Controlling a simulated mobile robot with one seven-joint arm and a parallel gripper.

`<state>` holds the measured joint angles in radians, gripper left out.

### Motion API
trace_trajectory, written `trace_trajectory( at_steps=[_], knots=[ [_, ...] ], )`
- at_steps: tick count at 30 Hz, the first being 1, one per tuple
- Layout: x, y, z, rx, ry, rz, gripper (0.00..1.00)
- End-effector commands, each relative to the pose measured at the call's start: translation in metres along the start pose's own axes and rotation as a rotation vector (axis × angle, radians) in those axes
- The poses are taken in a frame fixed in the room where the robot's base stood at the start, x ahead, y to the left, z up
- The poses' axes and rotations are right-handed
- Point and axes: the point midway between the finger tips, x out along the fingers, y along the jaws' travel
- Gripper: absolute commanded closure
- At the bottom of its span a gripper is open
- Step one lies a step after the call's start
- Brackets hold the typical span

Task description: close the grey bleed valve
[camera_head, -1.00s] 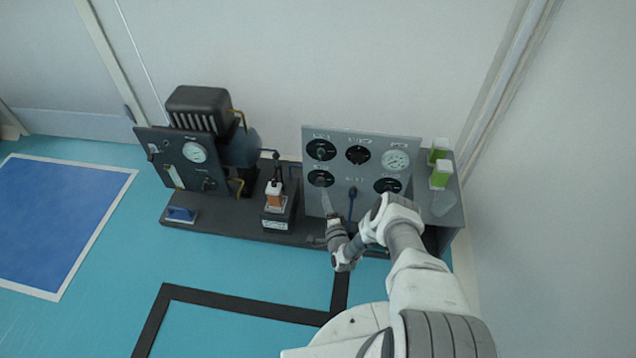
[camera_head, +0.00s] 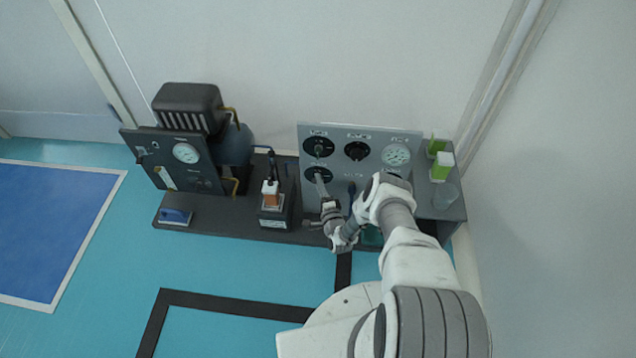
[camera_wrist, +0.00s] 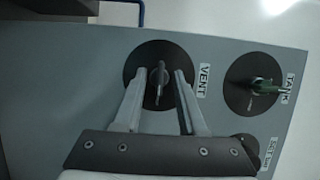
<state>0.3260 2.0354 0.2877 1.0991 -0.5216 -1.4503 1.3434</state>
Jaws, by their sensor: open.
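The grey handle (camera_wrist: 158,80) of the valve marked VENT stands out from a round black plate (camera_wrist: 131,71) on the grey panel (camera_head: 337,190). In the head view this black plate (camera_head: 327,172) is the lower left one. My gripper (camera_wrist: 160,74) is open, with one finger on each side of the handle. Both fingers look apart from the handle; whether either touches it I cannot tell. In the head view my gripper (camera_head: 319,181) is at the plate and partly hides it.
A black knob (camera_head: 356,151) and a gauge (camera_head: 396,155) are on the panel. My arm hides the lower right. Green-and-white bottles (camera_head: 442,165) stand right; a dark pump unit (camera_head: 188,108) stands left.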

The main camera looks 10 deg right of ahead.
Motion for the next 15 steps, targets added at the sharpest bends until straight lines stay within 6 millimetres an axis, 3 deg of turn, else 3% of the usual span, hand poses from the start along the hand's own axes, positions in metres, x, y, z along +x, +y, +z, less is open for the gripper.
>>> trace_trajectory(
  at_steps=[4,10,15],
  knots=[
    [0.0,0.0,-0.0001,0.0,0.0,0.0,0.63],
    [0.0,0.0,0.0,0.0,0.0,0.0,0.99],
    [0.0,-0.0001,0.0001,0.0,0.0,0.0,1.0]
  ],
)
